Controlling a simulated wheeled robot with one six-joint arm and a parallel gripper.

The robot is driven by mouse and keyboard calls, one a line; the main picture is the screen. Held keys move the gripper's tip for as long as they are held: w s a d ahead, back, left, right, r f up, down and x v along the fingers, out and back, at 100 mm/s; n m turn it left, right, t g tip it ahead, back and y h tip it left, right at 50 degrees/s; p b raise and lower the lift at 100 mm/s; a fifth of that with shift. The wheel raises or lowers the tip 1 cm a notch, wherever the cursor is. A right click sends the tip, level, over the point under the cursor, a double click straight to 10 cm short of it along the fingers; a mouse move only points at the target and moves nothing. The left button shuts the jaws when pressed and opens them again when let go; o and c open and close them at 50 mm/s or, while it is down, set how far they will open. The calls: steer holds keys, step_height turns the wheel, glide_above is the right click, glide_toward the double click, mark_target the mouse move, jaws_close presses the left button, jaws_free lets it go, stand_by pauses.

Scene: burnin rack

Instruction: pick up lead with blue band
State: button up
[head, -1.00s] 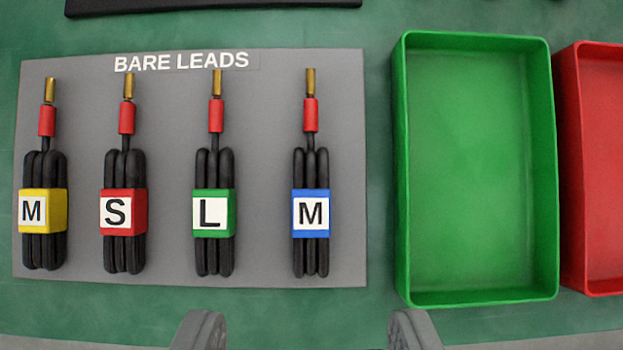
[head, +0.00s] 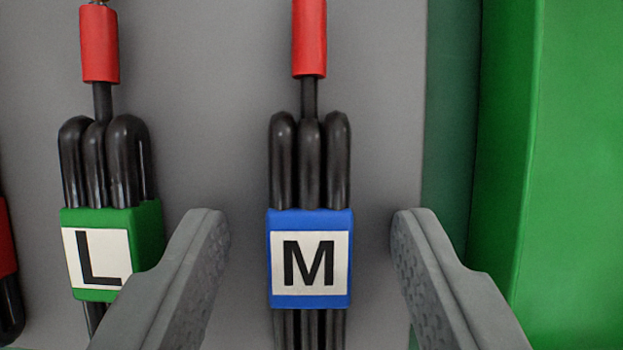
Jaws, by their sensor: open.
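The lead with the blue band (head: 310,220) lies on the grey mat in the middle of the head view. It is a folded black cable bundle with a red sleeve at its far end, and its blue band carries a white label with an M. My gripper (head: 310,235) is open, one finger on each side of the blue band, with a gap on both sides. The fingers touch nothing that I can make out. The near end of the lead runs out of the picture at the bottom.
The lead with the green band (head: 150,225), marked L, lies close to the left; my left finger overlaps its band's corner in the picture. Part of another lead (head: 8,300) shows at the left edge. The green tray (head: 507,150) stands to the right of the grey mat (head: 390,100).

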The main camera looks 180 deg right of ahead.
stand_by(0.5)
jaws_close()
